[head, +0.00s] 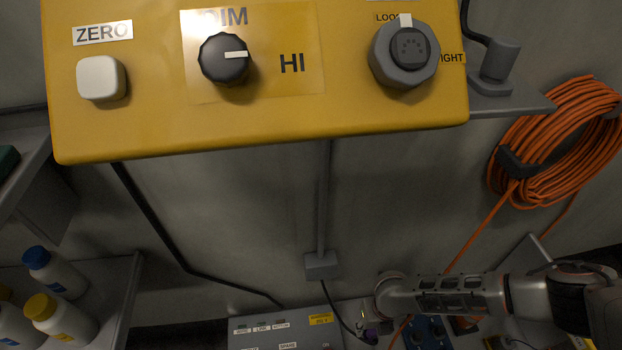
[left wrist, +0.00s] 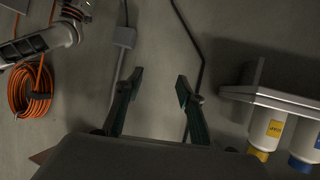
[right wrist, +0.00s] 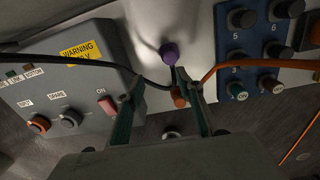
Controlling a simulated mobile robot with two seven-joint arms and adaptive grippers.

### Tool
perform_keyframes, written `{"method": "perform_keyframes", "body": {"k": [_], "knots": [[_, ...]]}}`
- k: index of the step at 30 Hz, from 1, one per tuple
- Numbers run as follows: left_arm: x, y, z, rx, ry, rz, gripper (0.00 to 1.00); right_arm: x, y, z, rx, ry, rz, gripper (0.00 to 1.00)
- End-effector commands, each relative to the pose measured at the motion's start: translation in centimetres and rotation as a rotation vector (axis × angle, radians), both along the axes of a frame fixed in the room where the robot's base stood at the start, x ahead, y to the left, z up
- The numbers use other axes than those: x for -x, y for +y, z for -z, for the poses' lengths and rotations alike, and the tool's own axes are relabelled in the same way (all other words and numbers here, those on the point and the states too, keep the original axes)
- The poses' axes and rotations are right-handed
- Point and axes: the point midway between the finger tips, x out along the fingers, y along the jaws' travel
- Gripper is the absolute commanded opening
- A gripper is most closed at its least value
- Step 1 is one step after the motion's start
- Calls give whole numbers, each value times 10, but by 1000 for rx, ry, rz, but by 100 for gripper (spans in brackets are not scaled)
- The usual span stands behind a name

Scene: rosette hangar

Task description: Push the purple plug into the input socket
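The purple plug (right wrist: 169,52) shows in the right wrist view, against a pale panel just beyond my right fingertips. A black cable runs up to it from the left. The input socket cannot be made out, and I cannot tell how far in the plug sits. My right gripper (right wrist: 159,84) is open, its fingers apart and the plug ahead, closer to the right finger. In the head view my right gripper (head: 376,326) is small at the bottom. My left gripper (left wrist: 160,82) is open and empty, facing a bare grey wall.
An orange plug (right wrist: 180,98) and its cable lie beside my right finger. A grey warning box (right wrist: 75,85) stands left, a blue button panel (right wrist: 262,50) right. A yellow control box (head: 150,130) fills the head view's top. An orange cable coil (head: 560,145) hangs right; bottles (head: 60,318) stand left.

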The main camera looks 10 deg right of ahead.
Motion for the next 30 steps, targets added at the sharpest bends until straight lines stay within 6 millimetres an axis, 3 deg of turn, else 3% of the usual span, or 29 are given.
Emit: {"method": "perform_keyframes", "body": {"k": [6, 19, 30], "knots": [[0, 0, 1, 5, 2, -2, 38, -6, -22, 6, 43, 13, -44, 37], [1, -2, 3, 18, 6, -5, 38, -6, -22, 9, 43, 13, -44, 37], [13, -33, 15, 238, 69, -63, 38, 1, -21, 58, 42, 25, -44, 37]]}}
